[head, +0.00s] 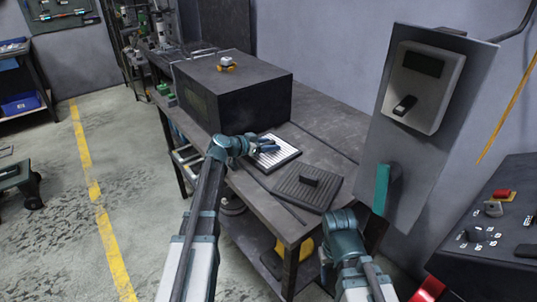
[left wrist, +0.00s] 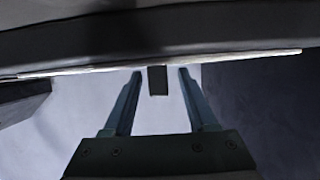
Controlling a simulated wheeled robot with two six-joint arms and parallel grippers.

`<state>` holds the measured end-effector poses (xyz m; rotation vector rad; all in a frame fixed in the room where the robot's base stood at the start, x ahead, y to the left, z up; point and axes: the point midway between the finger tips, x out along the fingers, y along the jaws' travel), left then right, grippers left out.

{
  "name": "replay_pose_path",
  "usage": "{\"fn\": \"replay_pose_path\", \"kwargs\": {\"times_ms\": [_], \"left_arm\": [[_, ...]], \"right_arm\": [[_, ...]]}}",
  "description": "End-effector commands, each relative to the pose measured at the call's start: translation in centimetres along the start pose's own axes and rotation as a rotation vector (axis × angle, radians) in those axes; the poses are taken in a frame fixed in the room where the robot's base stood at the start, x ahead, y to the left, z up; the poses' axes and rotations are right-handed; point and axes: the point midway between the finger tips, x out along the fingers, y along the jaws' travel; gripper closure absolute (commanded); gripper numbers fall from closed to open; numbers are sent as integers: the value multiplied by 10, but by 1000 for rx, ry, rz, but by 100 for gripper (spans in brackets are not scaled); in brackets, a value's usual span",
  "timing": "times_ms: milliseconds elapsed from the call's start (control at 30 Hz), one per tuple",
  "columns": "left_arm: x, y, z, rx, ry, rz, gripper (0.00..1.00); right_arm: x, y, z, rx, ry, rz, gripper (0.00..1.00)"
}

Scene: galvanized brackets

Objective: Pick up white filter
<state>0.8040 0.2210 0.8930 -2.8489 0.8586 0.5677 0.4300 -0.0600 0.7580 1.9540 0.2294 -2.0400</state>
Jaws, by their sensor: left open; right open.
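The white filter (head: 284,155) is a flat ribbed panel lying on the dark bench beside the big black box. In the left wrist view it shows edge-on as a thin white strip (left wrist: 230,61). A small dark block (left wrist: 157,81) stands out from its face, like a handle. My left gripper (head: 272,147) is over the filter. In the left wrist view its two fingers (left wrist: 158,75) are open, one on each side of the block, with a gap on both sides. My right arm's teal joint shows at the bench's front corner; its fingers are hidden.
A dark ribbed panel (head: 307,190) with a dark knob lies to the right of the white filter. The large black box (head: 235,100) stands behind, with a small white and yellow object (head: 227,63) on top. A grey switch panel (head: 420,150) with a teal lever (head: 382,190) rises at the right.

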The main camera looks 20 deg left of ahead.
Motion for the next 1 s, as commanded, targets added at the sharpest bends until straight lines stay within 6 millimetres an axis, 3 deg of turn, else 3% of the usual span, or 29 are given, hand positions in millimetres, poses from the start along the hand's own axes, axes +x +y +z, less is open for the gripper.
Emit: {"fn": "replay_pose_path", "kwargs": {"times_ms": [133,433,1000], "left_arm": [[-1,0,0,0,0,0,46],[-1,0,0,0,0,0,100],[-1,0,0,0,0,0,100]], "right_arm": [[-1,0,0,0,0,0,50],[-1,0,0,0,0,0,50],[-1,0,0,0,0,0,50]]}}
